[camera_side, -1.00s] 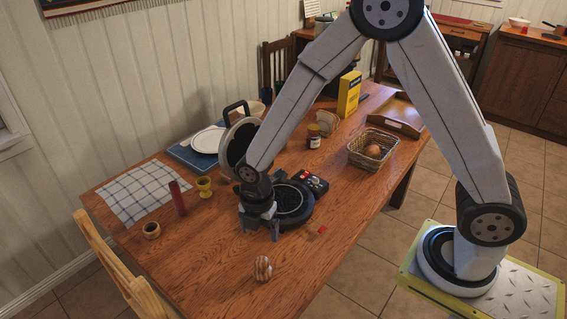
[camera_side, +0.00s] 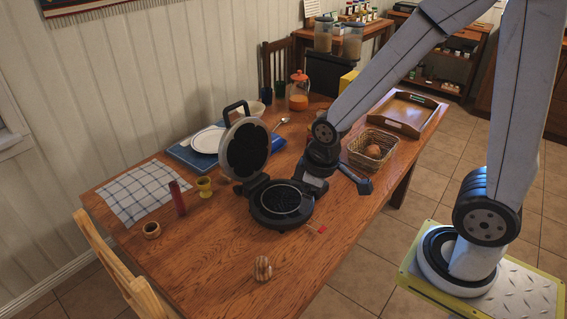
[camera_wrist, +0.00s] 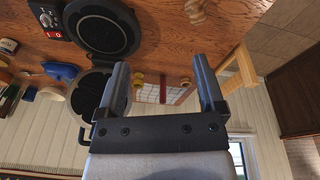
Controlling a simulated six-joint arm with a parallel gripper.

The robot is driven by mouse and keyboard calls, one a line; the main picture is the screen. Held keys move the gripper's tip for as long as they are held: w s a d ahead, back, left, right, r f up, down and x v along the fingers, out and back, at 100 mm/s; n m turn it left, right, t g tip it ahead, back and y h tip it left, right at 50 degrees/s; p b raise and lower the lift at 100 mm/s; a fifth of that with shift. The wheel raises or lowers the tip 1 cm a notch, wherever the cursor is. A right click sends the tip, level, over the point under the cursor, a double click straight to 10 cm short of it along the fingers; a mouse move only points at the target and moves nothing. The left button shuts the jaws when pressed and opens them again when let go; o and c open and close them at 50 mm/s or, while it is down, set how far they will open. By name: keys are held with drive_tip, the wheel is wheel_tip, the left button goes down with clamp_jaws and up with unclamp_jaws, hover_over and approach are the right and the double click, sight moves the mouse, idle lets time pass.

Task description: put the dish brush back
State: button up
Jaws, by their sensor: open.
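I cannot make out a dish brush for certain in either view. My gripper (camera_side: 340,182) is just right of the black waffle maker (camera_side: 282,204) in the side view, above the table. In the wrist view my gripper (camera_wrist: 160,68) has its two fingers wide apart with nothing held between them. The wooden tray (camera_side: 403,124) stands at the far right end of the table, behind the wicker basket (camera_side: 372,158). A small red-tipped item (camera_side: 322,229) lies in front of the waffle maker, too small to identify.
The waffle maker's raised lid (camera_side: 246,150) stands left of my gripper. A striped wooden object (camera_side: 263,268) is near the front edge. A red cylinder (camera_side: 178,198), yellow cup (camera_side: 204,187) and checked cloth (camera_side: 139,190) are at left. The table's front middle is mostly clear.

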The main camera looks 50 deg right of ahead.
drive_tip(key=s+m, duration=0.1)
drive_tip(key=s+d+m, duration=0.1)
drive_tip(key=m, duration=0.1)
drive_tip(key=shift+d+r+m, duration=0.2)
drive_tip(key=shift+r+m, duration=0.1)
drive_tip(key=shift+r, duration=0.1)
idle(0.4)
